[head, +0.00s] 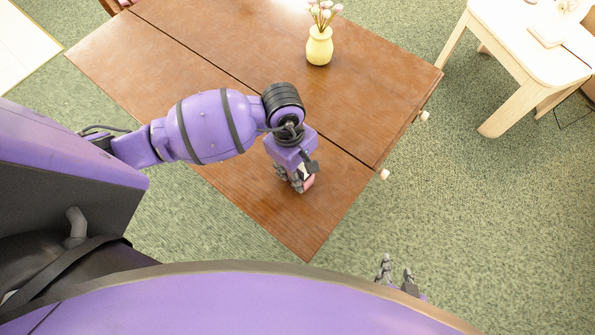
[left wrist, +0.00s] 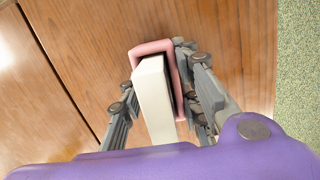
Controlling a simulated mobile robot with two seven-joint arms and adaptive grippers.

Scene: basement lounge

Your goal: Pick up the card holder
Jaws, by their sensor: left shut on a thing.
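The card holder (left wrist: 153,47) is a pink frame around a white block in the left wrist view. It lies between the two fingers of my left gripper (left wrist: 160,100), which is shut on it. In the head view only a pink part of the card holder (head: 309,183) shows beside my left gripper (head: 296,181), low over the near part of the brown table. I cannot tell whether the holder touches the tabletop. Two grey fingers of my right gripper (head: 397,273) show apart and empty at the bottom of the head view, over the carpet. The rest of it is hidden.
The brown wooden table (head: 190,45) has a seam across its top. A yellow vase (head: 319,46) with pale flowers stands at its far side. A light wooden table (head: 510,40) with items on it stands at the upper right. Green carpet (head: 480,220) is clear on the right.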

